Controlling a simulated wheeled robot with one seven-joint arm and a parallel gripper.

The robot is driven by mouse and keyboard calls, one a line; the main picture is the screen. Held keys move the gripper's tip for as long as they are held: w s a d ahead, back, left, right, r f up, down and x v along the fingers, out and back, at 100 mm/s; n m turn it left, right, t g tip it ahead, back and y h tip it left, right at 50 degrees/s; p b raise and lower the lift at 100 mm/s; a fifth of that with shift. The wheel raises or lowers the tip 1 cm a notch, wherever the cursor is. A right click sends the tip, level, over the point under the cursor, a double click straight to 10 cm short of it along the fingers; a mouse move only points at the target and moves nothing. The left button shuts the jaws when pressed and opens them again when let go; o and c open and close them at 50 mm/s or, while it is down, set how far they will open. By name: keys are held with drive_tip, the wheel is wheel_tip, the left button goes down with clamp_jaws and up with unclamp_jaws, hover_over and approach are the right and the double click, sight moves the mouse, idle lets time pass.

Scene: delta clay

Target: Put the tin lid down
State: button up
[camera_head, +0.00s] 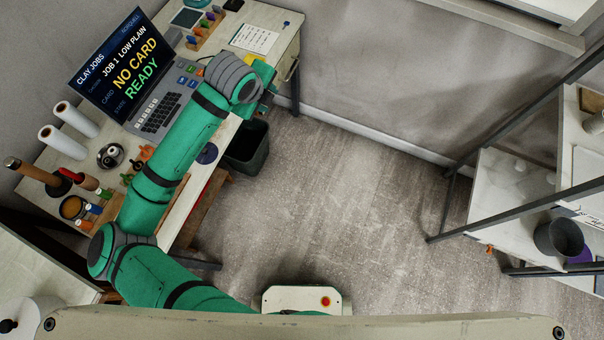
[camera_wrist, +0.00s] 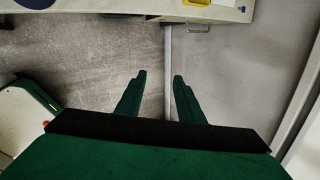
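My gripper (camera_wrist: 160,78) is open in the wrist view, with its two green fingers apart and nothing between them. In the head view my gripper (camera_head: 267,89) is at the desk's right end, partly hidden by my wrist. A flat dark blue disc (camera_head: 207,153) lies near the front edge of the desk (camera_head: 190,205), left of my gripper. It also shows at the top left of the wrist view (camera_wrist: 37,3). I cannot tell whether it is the tin lid. A round open container with brown contents (camera_head: 73,207) stands at the desk's near left.
A laptop (camera_head: 158,112) reading "NO CARD READY" stands on the desk, with white rolls (camera_head: 63,142) and small tools around it. A dark bin (camera_head: 247,147) stands on the floor below. Shelving (camera_head: 510,195) is at the right. The middle floor is clear.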

drive_tip(key=w+d+r+n+t+h, duration=0.2)
drive_tip(key=d+r+n+t+h, duration=0.3)
drive_tip(key=d, duration=0.7)
drive_tip(key=w+d+r+n+t+h, duration=0.25)
drive_tip(key=d+r+n+t, duration=0.2)
drive_tip(key=d+r, duration=0.55)
drive_tip(key=s+a+f+n+t+y, duration=0.25)
drive_tip(key=s+f+n+y, duration=0.55)
drive_tip(key=s+f+n, duration=1.05)
drive_tip(key=s+a+m+g, duration=0.1)
drive_tip(key=s+a, duration=0.3)
drive_tip(key=s, duration=0.7)
drive_tip(key=s+a+f+m+g+y, duration=0.1)
drive_tip(key=s+a, duration=0.4)
drive_tip(key=s, duration=0.7)
drive_tip(key=shift+s+a+f+m, duration=0.15)
drive_tip(key=shift+s+f+m, duration=0.05)
drive_tip(key=shift+m, duration=0.7)
drive_tip(key=shift+s, duration=0.1)
